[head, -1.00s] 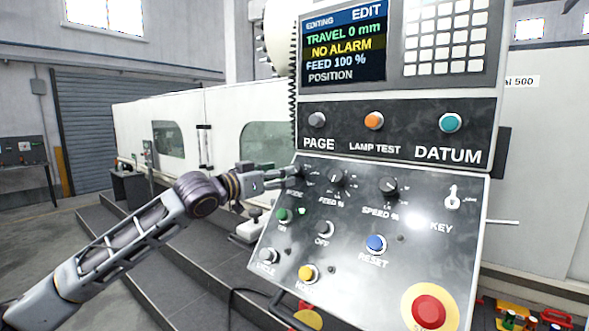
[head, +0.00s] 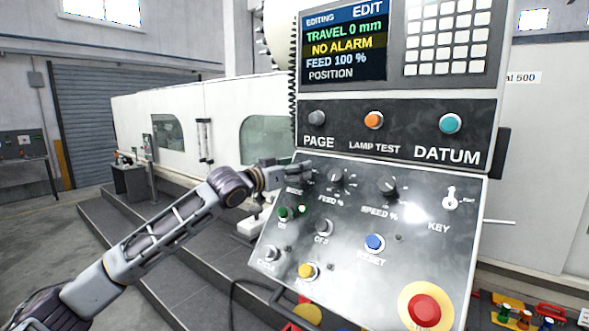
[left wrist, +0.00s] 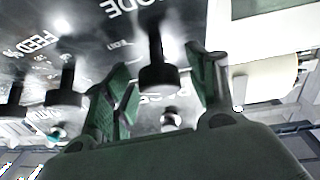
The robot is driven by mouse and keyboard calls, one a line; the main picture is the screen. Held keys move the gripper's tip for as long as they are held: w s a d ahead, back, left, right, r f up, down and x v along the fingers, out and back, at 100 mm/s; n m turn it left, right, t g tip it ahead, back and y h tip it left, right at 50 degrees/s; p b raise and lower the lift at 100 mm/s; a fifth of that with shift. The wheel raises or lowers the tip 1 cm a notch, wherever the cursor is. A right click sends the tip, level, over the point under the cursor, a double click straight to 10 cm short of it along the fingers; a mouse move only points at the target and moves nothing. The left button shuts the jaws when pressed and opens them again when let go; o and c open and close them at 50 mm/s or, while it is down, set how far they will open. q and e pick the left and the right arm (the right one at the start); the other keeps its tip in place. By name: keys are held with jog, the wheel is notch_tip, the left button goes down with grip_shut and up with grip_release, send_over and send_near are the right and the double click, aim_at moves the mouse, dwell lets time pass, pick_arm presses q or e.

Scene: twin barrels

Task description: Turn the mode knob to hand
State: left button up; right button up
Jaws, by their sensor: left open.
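The mode knob (left wrist: 157,65) is a dark knob on the sloping control panel (head: 345,225). In the left wrist view it stands between the two fingers of my left gripper (left wrist: 160,88), with visible gaps on both sides. In the head view my left gripper (head: 303,170) is at the panel's upper left corner, over the MODE label, and hides the mode knob there. The gripper is open. The screen (head: 343,45) reads EDIT at the top and NO ALARM. My right gripper is not in view.
The feed knob (head: 336,180) and speed knob (head: 387,188) are to the right in the same row. Several push buttons and a red emergency stop (head: 424,311) are lower down. The upper button strip (head: 345,137) juts just above my gripper.

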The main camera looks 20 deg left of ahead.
pick_arm(q)
jog(key=c, duration=1)
jog(key=shift+c, duration=0.2)
